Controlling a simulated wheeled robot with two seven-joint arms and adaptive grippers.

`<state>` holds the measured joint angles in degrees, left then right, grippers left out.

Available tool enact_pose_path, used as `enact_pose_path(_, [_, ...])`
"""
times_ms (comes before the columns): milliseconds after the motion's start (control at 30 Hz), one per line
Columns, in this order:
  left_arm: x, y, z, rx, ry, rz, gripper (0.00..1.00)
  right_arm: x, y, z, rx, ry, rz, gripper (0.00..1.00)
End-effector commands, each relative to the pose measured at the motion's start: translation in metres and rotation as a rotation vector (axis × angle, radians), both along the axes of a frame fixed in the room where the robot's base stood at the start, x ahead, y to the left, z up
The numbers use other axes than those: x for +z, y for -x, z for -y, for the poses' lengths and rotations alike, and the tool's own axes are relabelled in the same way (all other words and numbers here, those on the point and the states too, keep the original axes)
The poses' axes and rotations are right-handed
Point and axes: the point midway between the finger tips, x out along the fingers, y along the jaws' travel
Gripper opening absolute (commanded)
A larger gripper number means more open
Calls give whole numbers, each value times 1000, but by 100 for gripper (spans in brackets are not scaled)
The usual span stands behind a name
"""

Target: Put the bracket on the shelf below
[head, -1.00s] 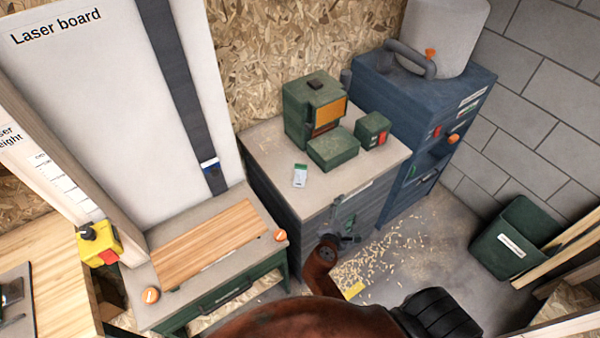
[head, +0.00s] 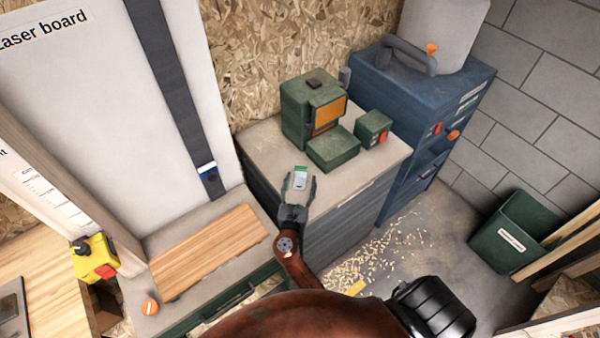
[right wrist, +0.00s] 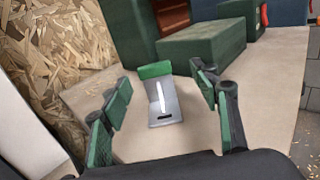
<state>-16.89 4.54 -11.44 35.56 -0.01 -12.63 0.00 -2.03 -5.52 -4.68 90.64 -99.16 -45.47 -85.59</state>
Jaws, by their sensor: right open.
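The bracket (head: 300,180) is a small grey metal plate with a green end and a slot. It lies on the light top of the grey cabinet (head: 261,149), in front of the green machine. In the right wrist view the bracket (right wrist: 162,98) lies between the spread fingers, with no finger touching it that I can see. My right gripper (head: 299,186) is open, its fingers on either side of the bracket; it also shows in the right wrist view (right wrist: 160,92). My left gripper is not in view. I cannot make out a shelf below the cabinet top.
A green machine (head: 309,107) and a small green box with a red switch (head: 373,129) stand behind the bracket. A blue cabinet (head: 415,120) with a grey canister (head: 440,35) is to the right. A wooden board (head: 205,250) lies on the lower bench at left.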

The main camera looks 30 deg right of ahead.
Motion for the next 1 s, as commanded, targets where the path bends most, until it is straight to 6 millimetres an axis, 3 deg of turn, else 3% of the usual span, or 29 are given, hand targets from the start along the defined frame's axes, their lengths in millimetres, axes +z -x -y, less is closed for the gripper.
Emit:
enact_pose_path(67, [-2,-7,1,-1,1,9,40,-1,-9,0,8,-2,1,56])
enact_pose_path(200, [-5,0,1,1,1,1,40,-1,-17,0,16,-3,3,56])
enact_pose_path(500, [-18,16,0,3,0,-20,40,-3,-47,26,15,-4,2,56])
enact_pose_path(800, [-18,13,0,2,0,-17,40,-1,-50,31,14,-4,2,56])
enact_pose_path(1000, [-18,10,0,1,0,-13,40,-1,-50,32,13,-4,2,43])
